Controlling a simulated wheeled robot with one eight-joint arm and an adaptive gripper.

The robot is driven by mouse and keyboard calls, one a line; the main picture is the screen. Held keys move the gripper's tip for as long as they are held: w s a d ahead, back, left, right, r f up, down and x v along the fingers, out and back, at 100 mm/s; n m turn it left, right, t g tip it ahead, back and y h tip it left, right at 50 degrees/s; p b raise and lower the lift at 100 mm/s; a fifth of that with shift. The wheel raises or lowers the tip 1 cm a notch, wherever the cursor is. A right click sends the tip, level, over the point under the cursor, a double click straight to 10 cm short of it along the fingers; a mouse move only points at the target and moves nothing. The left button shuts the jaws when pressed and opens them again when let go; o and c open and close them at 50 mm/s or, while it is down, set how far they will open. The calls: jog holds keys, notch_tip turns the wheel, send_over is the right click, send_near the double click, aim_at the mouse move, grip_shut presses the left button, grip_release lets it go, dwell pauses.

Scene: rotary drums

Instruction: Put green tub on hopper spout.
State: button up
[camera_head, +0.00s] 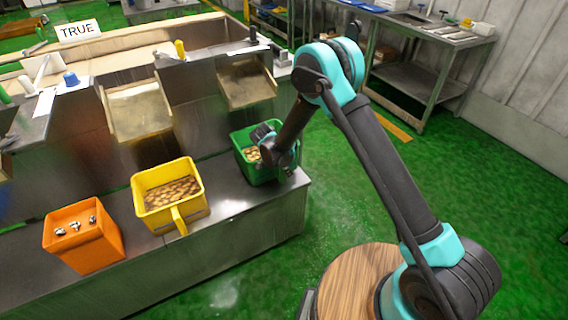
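The green tub (262,172) stands on the metal ledge at the right end of the counter, below the right-hand spout. It holds brownish pieces. My gripper (268,143) is at the tub's upper right rim, with the arm reaching in from the right. The gripper's fingers are small and partly hidden by my wrist, so whether they grip the rim cannot be told. Two tray-like metal hopper spouts stick out above the ledge: a right one (246,82) above the green tub and a middle one (138,110).
A yellow tub (169,219) with brownish pieces and a handle stands left of the green tub. An orange box (84,240) with small metal parts on top is farther left. A "TRUE" sign (78,30) stands behind. A steel table (428,45) is at the back right.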

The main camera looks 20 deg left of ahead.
jog(key=shift+f, duration=1)
jog(key=o, duration=1.9)
jog(key=v, duration=1.2)
